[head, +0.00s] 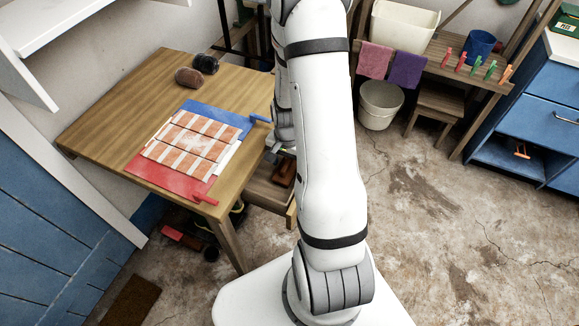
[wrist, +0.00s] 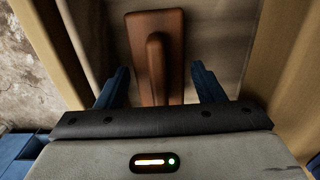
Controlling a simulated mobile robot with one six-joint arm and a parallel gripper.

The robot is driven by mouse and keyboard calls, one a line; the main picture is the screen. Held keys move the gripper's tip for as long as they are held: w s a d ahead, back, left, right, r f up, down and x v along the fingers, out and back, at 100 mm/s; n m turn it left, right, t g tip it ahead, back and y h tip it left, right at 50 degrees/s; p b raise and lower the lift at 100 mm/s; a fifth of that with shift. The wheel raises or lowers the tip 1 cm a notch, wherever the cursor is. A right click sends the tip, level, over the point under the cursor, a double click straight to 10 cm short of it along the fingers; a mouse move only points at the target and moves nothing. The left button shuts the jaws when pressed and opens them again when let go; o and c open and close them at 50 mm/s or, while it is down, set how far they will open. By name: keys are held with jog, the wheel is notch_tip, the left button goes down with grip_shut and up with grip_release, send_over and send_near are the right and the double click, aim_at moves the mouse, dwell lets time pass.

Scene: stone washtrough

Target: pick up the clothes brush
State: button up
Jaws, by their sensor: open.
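The clothes brush (wrist: 171,28) is a brown wooden block with a raised rounded handle along its top. In the wrist view it lies in the open drawer (wrist: 222,50), its lower end reaching between my fingers. My gripper (wrist: 161,80) is open, with one blue finger on each side of the brush. I see a gap on both sides; how far the fingertips are above the drawer floor I cannot tell. In the head view the brown brush (head: 284,172) shows in the drawer below the table's right edge, partly hidden by my arm.
A white bucket (head: 380,104) stands behind on the right. The right floor is free.

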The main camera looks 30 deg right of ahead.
aim_at(288, 161)
jog(key=shift+c, duration=0.3)
jog(key=c, duration=0.7)
jog(key=shift+r, duration=0.15)
jog(key=shift+c, duration=0.2)
notch_tip(288, 161, up, 10)
jog(key=shift+f, duration=0.1)
jog(key=o, duration=0.5)
jog(key=c, duration=0.4)
jog(key=shift+o, duration=0.2)
jog(key=shift+s+f, duration=0.1)
